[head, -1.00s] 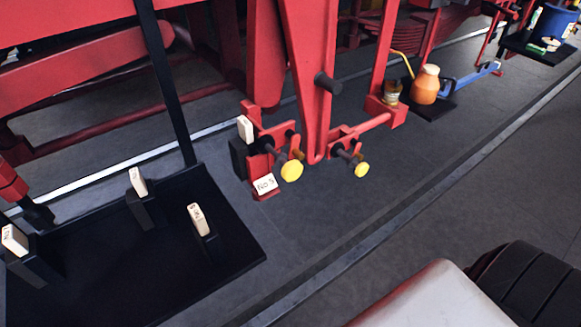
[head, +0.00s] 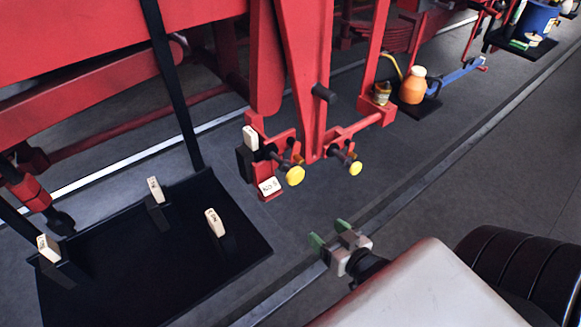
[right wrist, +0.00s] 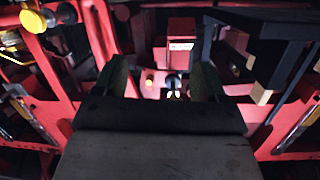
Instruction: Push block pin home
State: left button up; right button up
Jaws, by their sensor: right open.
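Two pins with yellow round heads stick out of the red brake rigging, the left one (head: 295,176) beside a white "No 5" tag (head: 270,186) and the right one (head: 355,167) by the red rod. Which is the block pin I cannot tell. A dark block (head: 245,164) with a pale label piece stands left of them. My right gripper (head: 328,233) is open and empty, below and in front of the pins, with green fingertips apart. In the right wrist view its fingers (right wrist: 161,80) frame red parts, and a yellow head (right wrist: 33,21) shows at upper left. My left gripper is not in view.
A black tray (head: 150,270) at lower left carries several dark pieces with pale labels. An orange jar (head: 413,88) and a blue bucket (head: 537,18) stand on trays at upper right. Floor between gripper and rigging is clear.

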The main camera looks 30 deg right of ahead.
aim_at(298, 177)
notch_tip(298, 177, up, 13)
jog(key=a+t, duration=0.2)
jog(key=t, duration=0.1)
jog(key=shift+y, duration=0.3)
jog(key=w+p, duration=0.1)
jog(key=w, duration=0.2)
jog(key=w+p, duration=0.1)
jog(key=w, duration=0.2)
jog(key=w+p, duration=0.1)
jog(key=w, duration=0.2)
jog(key=shift+w+a+p, duration=0.2)
jog(key=shift+a+p, duration=0.1)
jog(key=shift+p, duration=0.05)
jog(key=shift+w+a+f, duration=0.1)
jog(key=shift+w+f, duration=0.05)
jog(key=shift+w, duration=0.4)
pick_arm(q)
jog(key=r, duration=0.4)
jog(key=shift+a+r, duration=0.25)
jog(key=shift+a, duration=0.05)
pick_arm(e)
jog(key=c, duration=1.3)
jog(key=w, duration=0.4)
jog(key=shift+w+a, duration=0.15)
jog(key=shift+w, duration=0.2)
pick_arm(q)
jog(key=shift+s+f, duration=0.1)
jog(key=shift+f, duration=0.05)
pick_arm(e)
jog(key=shift+s, duration=0.1)
